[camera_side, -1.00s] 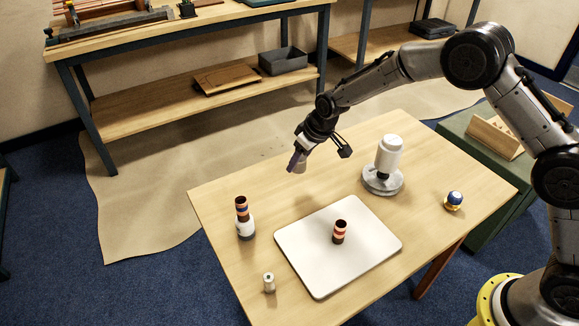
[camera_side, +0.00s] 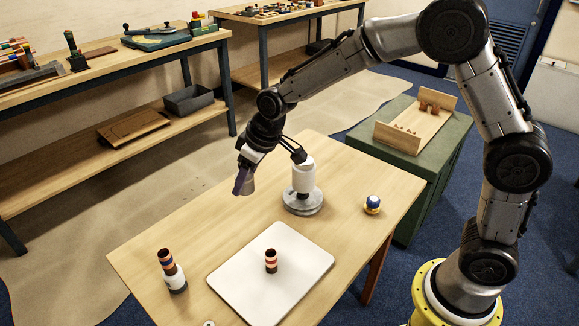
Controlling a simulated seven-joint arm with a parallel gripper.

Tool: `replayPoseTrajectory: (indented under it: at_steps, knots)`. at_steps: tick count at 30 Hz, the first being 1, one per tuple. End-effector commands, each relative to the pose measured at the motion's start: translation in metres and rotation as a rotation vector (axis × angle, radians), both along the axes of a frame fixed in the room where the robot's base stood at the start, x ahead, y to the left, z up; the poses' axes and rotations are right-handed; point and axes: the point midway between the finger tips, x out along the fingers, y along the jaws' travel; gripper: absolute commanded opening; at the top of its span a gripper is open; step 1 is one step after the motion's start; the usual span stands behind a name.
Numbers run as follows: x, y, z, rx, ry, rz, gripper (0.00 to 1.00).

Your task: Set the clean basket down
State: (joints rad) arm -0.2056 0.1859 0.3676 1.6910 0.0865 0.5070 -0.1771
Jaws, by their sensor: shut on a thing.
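My gripper (camera_side: 244,182) is shut on a small pale, cup-like piece (camera_side: 249,185), held above the table left of a white cylinder. Violet-dark fingers cover part of the piece, so I cannot tell if it is the basket. A white board (camera_side: 300,282) lies on the wooden table (camera_side: 150,250). A short tube with copper and dark bands (camera_side: 271,262) stands upright on it. A white bottle-like piece with a banded top (camera_side: 176,280) stands left of the board.
The white cylinder on a round grey base (camera_side: 303,182) stands near the table's far side. A small blue, white and yellow thing (camera_side: 372,204) stands to its right. The bottom edge cuts off a small white piece (camera_side: 209,323). Table left of the board's far edge is clear.

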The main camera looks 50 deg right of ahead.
Motion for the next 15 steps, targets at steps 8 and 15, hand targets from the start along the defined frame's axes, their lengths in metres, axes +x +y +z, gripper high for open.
replayPoseTrajectory:
  at_steps: [8, 15]
  knots:
    - [0.016, -0.062, -0.002, 0.000, 0.001, -0.132, 0.00]
    - [0.026, -0.155, -0.002, 0.000, 0.001, -0.324, 0.00]
